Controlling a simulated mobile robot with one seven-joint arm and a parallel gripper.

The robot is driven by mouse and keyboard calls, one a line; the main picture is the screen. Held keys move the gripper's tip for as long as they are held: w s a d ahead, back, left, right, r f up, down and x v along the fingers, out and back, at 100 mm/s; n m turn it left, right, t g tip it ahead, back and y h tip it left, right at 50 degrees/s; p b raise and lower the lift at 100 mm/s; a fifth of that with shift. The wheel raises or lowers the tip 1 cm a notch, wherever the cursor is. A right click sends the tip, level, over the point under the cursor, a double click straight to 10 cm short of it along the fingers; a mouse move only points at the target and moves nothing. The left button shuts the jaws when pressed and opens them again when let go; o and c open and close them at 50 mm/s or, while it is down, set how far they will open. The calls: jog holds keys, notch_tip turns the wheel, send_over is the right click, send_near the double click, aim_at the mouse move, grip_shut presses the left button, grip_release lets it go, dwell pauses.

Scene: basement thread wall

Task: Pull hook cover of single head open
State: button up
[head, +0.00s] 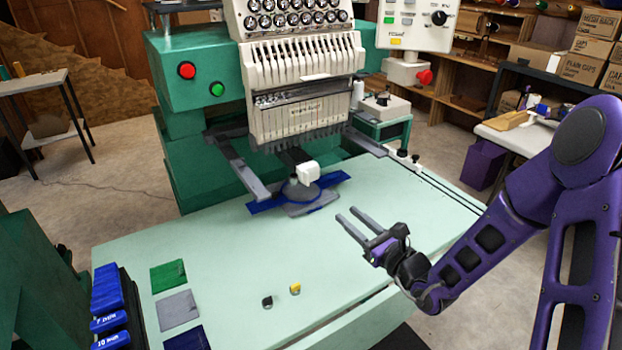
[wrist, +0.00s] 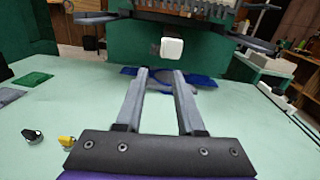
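The single-head embroidery machine (head: 303,75) is green and cream and stands at the back of the pale green table. A small white block (head: 309,174), which looks like the hook cover, sits at the front of its lower arm, above a grey round piece and blue cloth. The white block also shows in the wrist view (wrist: 172,47), ahead of and above the fingertips. My gripper (head: 346,225) is open and empty, over the table to the right and in front of the block, apart from it. It shows in the wrist view (wrist: 160,72) with a gap between the fingers.
A yellow-topped bobbin-like piece (head: 295,288) and a black one (head: 267,301) lie on the table front. Green, grey and navy cloth squares (head: 178,308) lie at left beside blue boxes (head: 108,290). Grey side arms (head: 245,175) flank the white block. The table's middle is clear.

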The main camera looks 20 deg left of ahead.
jog(key=m, duration=0.1)
jog(key=b, duration=0.1)
send_near(309, 178)
jog(key=shift+t, duration=0.3)
jog(key=x, duration=0.8)
jog(key=shift+a+f, duration=0.2)
jog(key=shift+a, duration=0.05)
grip_shut()
dwell(0.7)
